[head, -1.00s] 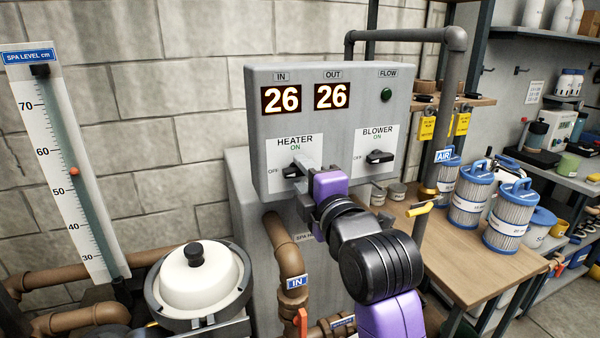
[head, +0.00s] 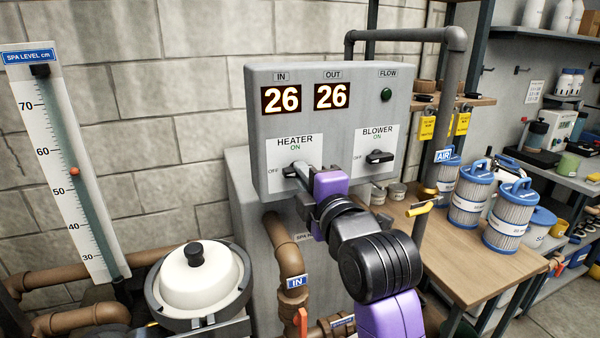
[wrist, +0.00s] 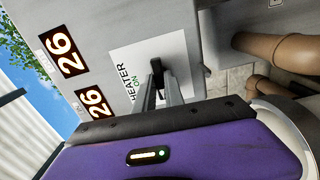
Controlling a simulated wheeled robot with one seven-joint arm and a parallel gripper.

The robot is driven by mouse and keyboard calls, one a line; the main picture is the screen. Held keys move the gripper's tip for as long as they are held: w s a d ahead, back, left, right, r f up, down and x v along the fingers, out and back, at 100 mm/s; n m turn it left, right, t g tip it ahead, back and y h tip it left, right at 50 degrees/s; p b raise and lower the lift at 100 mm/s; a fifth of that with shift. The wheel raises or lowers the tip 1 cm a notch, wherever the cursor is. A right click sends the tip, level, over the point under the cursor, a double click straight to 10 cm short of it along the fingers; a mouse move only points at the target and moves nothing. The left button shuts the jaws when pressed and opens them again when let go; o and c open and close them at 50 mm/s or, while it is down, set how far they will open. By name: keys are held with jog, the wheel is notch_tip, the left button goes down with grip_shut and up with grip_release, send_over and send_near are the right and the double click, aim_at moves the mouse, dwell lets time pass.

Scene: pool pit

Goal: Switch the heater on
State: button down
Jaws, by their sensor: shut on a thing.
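The grey heater control box (head: 262,130) stands against the block wall. Its HEATER plate (head: 283,150) is marked ON at the top and OFF at the left. The dark heater knob (head: 289,171) shows its left end pointing toward OFF; the rest is hidden by my gripper. My gripper (head: 302,170) is shut on the heater knob. In the wrist view my gripper's two fingers (wrist: 162,88) close around the black heater knob (wrist: 156,65). The IN display (head: 281,99) and OUT display (head: 332,96) both read 26. The green FLOW lamp (head: 386,95) is at the upper right.
The blower knob (head: 380,157) lies close to the right of my gripper, pointing at its OFF mark. A brown IN pipe (head: 290,262) runs below the box. A wooden table (head: 465,258) with blue-and-white filter cartridges (head: 508,215) stands at the right.

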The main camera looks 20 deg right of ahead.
jog(key=m+p, duration=0.1)
jog(key=m, duration=0.4)
jog(key=m+p, duration=0.1)
jog(key=m, duration=0.2)
jog(key=shift+m, duration=0.4)
jog(key=m+p, duration=0.1)
jog(key=m, duration=0.8)
jog(key=shift+f, duration=0.1)
jog(key=c, duration=1.3)
grip_release()
jog(key=shift+s+p, duration=0.9)
jog(key=shift+s, duration=2.6)
